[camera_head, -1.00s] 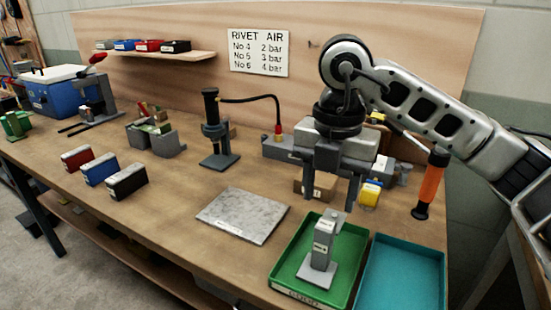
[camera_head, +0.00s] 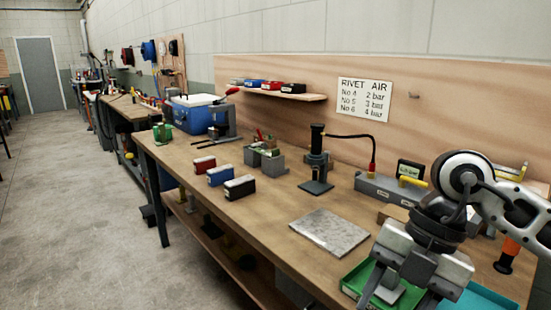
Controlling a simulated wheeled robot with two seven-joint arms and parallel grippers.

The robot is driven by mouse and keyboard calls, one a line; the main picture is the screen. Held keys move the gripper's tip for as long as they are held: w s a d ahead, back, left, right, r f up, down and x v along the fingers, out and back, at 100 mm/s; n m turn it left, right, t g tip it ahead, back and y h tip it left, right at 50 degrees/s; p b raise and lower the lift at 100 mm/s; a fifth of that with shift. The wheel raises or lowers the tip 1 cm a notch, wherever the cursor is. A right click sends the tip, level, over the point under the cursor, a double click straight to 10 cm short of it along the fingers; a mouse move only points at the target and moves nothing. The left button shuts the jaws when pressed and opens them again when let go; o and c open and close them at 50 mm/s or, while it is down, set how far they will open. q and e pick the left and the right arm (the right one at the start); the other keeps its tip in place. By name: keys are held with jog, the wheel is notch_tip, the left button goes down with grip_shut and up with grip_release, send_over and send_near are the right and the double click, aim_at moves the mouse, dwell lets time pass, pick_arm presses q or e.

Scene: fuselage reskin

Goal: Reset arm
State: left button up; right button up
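My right arm comes in from the right. Its gripper (camera_head: 399,293) is at the lower right with its two fingers spread apart, over the green tray (camera_head: 352,283) on the bench. A grey part (camera_head: 388,292) in that tray shows between the fingers, largely hidden by the gripper. I see no contact between them, though the fingertips run near the bottom edge. My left gripper is not in view.
The teal tray (camera_head: 490,297) and an orange-handled tool (camera_head: 507,254) are beside the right arm. A flat grey plate (camera_head: 330,232), a black upright tool (camera_head: 317,160) and small boxes (camera_head: 219,175) stand on the bench. Open floor (camera_head: 80,220) lies left.

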jog(key=s+a+r+n+g+y, duration=0.1)
jog(key=s+a+r+g+y, duration=0.15)
jog(key=a+y, duration=0.5)
jog(key=s+a+r+n+g+y, duration=0.1)
jog(key=s+a+y, duration=0.2)
jog(key=a+y, duration=0.45)
jog(key=w+d+f+m+t+h, duration=0.3)
jog(key=w+d+f+m+t, duration=0.15)
jog(key=m+t, duration=0.65)
jog(key=w+d+f+m+t+h, duration=0.3)
jog(key=w+f+m+t+h, duration=0.15)
jog(key=m+t, duration=0.7)
jog(key=s+d+f+m+g+h, duration=0.3)
jog(key=s+f, duration=0.3)
jog(key=f, duration=0.5)
jog(key=s+d+f+m+g+h, duration=0.3)
jog(key=s+f+h, duration=0.2)
jog(key=f, duration=0.7)
jog(key=shift+s+d+g, duration=0.35)
jog(key=shift+s+g, duration=0.05)
jog(key=shift+s, duration=0.15)
jog(key=shift+h, duration=0.25)
